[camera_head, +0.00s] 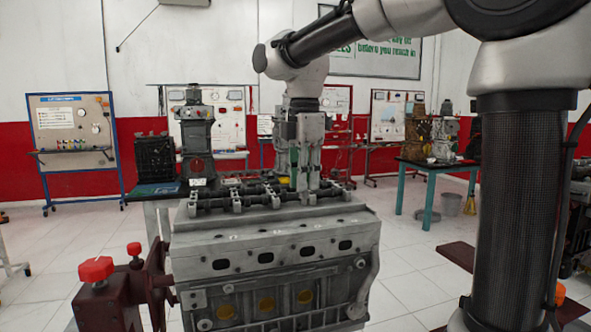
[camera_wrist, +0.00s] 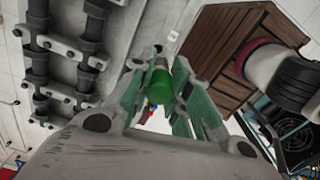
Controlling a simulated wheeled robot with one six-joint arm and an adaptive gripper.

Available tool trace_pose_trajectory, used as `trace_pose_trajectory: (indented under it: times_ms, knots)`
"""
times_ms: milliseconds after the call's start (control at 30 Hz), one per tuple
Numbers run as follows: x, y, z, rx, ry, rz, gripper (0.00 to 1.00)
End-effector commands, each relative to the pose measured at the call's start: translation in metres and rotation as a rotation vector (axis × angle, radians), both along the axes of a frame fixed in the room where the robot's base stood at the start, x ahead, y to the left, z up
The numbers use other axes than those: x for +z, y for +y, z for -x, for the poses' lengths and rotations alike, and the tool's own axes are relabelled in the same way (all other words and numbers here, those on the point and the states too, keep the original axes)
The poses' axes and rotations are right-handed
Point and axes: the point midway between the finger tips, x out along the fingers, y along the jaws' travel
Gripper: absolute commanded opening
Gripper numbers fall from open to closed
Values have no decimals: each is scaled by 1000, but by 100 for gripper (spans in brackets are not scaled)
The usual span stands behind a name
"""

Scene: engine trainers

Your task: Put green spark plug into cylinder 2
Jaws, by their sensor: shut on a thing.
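The green spark plug (camera_wrist: 160,90) is held between the fingers of my gripper in the wrist view (camera_wrist: 158,100). In the head view my gripper (camera_head: 305,190) points down over the far side of the engine's top, and the plug is not discernible there. The grey engine (camera_head: 280,248) stands in front of me, with a row of small round spots along its sloped near top edge. I cannot tell which one is cylinder 2. In the wrist view the engine (camera_wrist: 62,62) lies to the left of the plug, with a gap between them.
A red engine stand (camera_head: 105,300) with red knobs holds the engine at left. Behind is a table with a dark engine part (camera_head: 155,158) and a grey machine (camera_head: 196,135). A teal-legged table (camera_head: 430,168) stands back right.

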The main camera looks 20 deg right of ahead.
Motion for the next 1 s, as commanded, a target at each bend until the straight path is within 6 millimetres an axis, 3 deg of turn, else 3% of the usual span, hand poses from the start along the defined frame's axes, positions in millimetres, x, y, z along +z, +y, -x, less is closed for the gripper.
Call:
trace_pose_trajectory:
  times_ms: [167,700,1000]
  knots:
    - [2,0,6,42,2,0,0]
    - [-43,0,5,40,1,0,0]
    - [-50,0,5,40,0,0,0]
